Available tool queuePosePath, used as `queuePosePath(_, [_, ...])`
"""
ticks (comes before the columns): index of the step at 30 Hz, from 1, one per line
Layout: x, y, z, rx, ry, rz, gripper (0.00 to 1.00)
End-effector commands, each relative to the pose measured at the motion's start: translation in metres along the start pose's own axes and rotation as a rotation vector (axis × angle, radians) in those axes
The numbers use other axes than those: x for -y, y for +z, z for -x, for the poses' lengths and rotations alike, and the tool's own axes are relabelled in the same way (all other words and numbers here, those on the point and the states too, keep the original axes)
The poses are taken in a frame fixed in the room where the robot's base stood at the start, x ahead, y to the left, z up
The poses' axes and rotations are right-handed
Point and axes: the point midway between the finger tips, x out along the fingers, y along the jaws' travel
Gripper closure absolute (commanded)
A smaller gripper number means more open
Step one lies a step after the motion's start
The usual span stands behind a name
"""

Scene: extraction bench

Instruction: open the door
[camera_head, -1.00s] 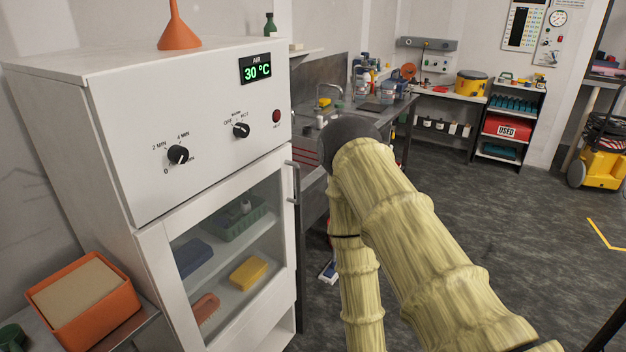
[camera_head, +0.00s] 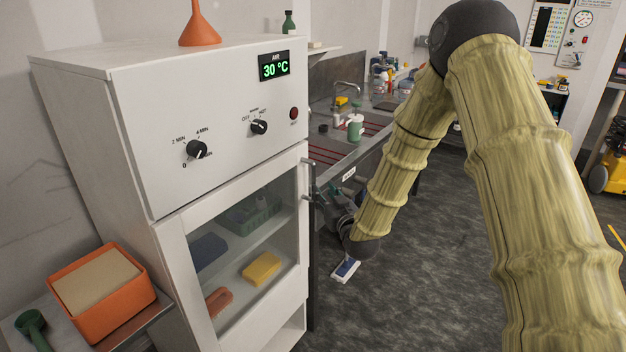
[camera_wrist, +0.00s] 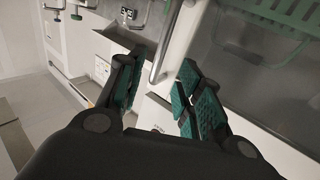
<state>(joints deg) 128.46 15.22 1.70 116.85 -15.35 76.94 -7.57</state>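The white cabinet's door (camera_head: 172,245) has a glass pane and looks shut. Its handle (camera_head: 306,180) is a vertical metal bar on the door's right edge. In the wrist view the handle (camera_wrist: 163,50) runs down toward the space between my fingertips, and its lower end is just ahead of them. My gripper (camera_wrist: 155,88) is open, with green-padded fingers on either side of the handle's line, and nothing shows held. In the head view my gripper (camera_head: 333,203) is small and partly hidden, just right of the door edge near the handle.
A sink bench (camera_head: 345,145) stands right of the cabinet. An orange bin (camera_head: 125,312) is on a low surface at the left. An orange funnel (camera_head: 200,30) stands on the cabinet. Open floor (camera_head: 420,270) lies right of the cabinet.

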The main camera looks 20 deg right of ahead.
Motion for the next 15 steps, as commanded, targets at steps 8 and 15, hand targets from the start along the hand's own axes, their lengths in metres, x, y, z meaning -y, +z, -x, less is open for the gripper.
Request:
queuePosePath(8, [0.001, -0.001, -0.044, 0.001, -0.001, -0.001, 0.65])
queuePosePath(15, [0.000, 0.000, -0.077, 0.002, 0.000, 0.000, 0.65])
